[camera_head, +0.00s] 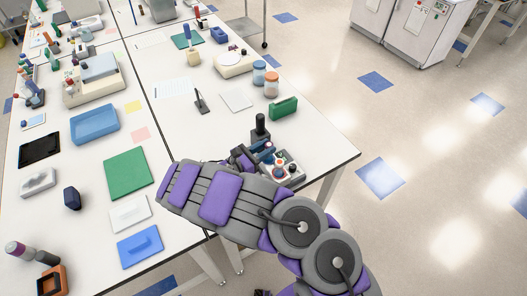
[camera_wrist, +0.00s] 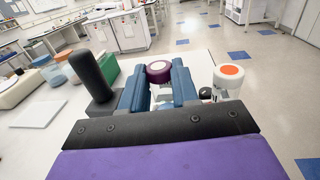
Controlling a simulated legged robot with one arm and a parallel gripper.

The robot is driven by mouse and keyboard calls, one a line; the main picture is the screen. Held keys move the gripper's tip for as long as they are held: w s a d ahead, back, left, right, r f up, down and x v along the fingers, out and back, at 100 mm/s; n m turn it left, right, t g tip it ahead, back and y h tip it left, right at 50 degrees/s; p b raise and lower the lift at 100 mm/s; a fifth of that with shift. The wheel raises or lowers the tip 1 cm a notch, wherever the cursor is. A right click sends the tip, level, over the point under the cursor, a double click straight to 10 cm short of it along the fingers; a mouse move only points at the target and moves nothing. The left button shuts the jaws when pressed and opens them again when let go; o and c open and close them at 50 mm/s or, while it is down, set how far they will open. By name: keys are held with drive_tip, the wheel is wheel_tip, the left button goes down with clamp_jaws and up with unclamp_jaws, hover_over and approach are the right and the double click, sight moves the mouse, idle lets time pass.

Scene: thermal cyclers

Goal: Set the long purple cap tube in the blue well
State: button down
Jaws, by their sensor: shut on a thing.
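In the wrist view, my gripper (camera_wrist: 160,84) has its blue fingers closed on the sides of a tube with a purple cap (camera_wrist: 159,72). The cap shows a pale round top; the tube's lower part is hidden behind the gripper. In the head view, my gripper (camera_head: 251,156) is at the near right end of the table, beside a small grey rack (camera_head: 293,180) with red and white round tops. A white tube with an orange top (camera_wrist: 229,78) stands just right of the fingers. I cannot make out the blue well clearly; my arm and gripper cover part of the rack.
A black upright post on a block (camera_head: 260,127) stands close behind the gripper, at its left in the wrist view (camera_wrist: 92,76). A green block (camera_head: 284,108) and two jars (camera_head: 271,84) are farther back. The table's right edge is close to the rack.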

drive_tip(key=shift+f, duration=0.7)
drive_tip(key=c, duration=0.9)
unclamp_jaws()
drive_tip(key=shift+a, duration=0.2)
drive_tip(key=shift+o, duration=0.2)
drive_tip(key=v, duration=1.1)
drive_tip(key=shift+s+a+p, duration=0.3)
drive_tip(key=shift+p, duration=0.1)
